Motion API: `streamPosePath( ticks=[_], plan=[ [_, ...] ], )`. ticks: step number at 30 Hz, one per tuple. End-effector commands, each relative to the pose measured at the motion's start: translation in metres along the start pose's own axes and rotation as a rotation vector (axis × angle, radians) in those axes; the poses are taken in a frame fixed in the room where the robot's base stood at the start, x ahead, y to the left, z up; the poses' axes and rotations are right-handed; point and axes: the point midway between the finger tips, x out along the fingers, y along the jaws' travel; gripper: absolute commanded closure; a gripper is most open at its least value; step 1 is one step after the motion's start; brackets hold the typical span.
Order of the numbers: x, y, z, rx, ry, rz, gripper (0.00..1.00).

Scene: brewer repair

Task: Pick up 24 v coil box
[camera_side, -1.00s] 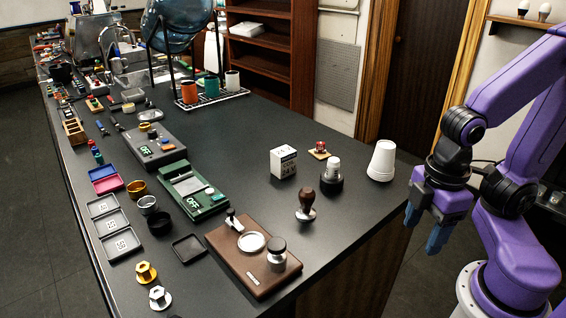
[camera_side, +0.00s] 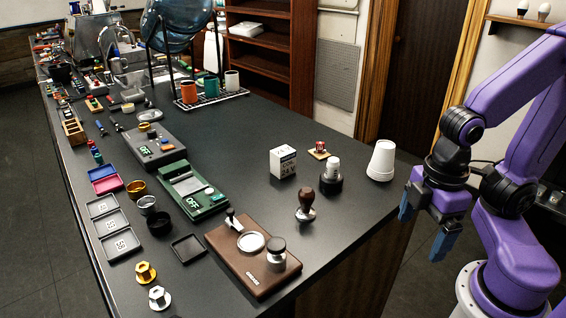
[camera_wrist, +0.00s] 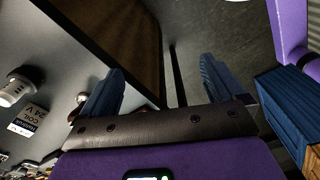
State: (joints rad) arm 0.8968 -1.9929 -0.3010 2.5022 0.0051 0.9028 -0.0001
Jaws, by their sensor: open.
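The 24 V coil box (camera_side: 283,162) is a small white box with dark print, upright on the dark counter in the side view. In the wrist view the box (camera_wrist: 29,118) shows at the left with its "COIL 24 V" label. My gripper (camera_side: 424,232) is off the counter's right edge, to the right of the box and well apart from it. Its blue fingers are spread and empty. In the wrist view the fingers of my gripper (camera_wrist: 160,88) point away over the counter edge and floor, with nothing between them.
Near the box are a small red part on a board (camera_side: 319,150), a black holder with a white top (camera_side: 331,178) and a wooden-handled tamper (camera_side: 306,205).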

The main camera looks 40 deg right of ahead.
Motion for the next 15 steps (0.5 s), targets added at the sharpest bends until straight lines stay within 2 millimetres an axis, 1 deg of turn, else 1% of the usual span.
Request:
streamPosePath(
  ticks=[2,4,8,9,11,12,14,15],
  plan=[
    [0.004,0.001,-0.007,0.022,0.023,-0.01,0.04],
    [0.009,0.003,-0.02,0.057,0.068,-0.023,0.04],
    [0.021,0.015,-0.055,0.167,0.199,-0.046,0.04],
    [0.025,0.022,-0.067,0.208,0.247,-0.048,0.04],
    [0.03,0.033,-0.083,0.27,0.316,-0.044,0.04],
    [0.032,0.042,-0.093,0.312,0.363,-0.038,0.04],
    [0.036,0.058,-0.106,0.376,0.432,-0.021,0.04],
    [0.038,0.069,-0.114,0.42,0.477,-0.005,0.04]
  ],
)
